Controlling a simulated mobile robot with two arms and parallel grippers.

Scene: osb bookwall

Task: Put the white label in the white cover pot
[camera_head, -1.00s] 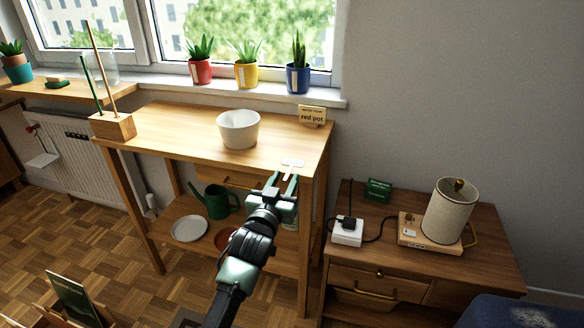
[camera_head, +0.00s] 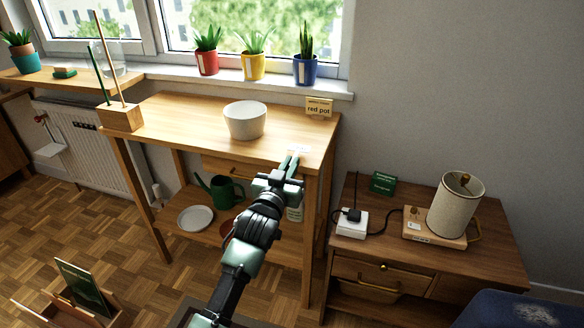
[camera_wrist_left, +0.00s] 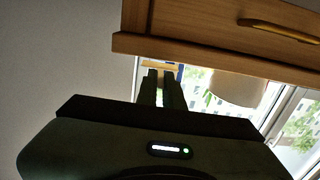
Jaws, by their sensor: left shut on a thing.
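The white label (camera_head: 301,149) is a small pale piece at the front right corner of the wooden table, just beyond my left fingertips. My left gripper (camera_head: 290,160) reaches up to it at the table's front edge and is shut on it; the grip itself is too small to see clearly. In the left wrist view my fingers (camera_wrist_left: 161,88) are close together, and the label cannot be made out. The white cover pot (camera_head: 245,121) stands upright on the table, left of and behind the gripper. It also shows tilted in the left wrist view (camera_wrist_left: 238,88). My right gripper is not in view.
A wooden block with sticks (camera_head: 121,117) is at the left end. Potted plants line the windowsill. A side table (camera_head: 400,245) with a lamp is at right. The tabletop around the pot is clear.

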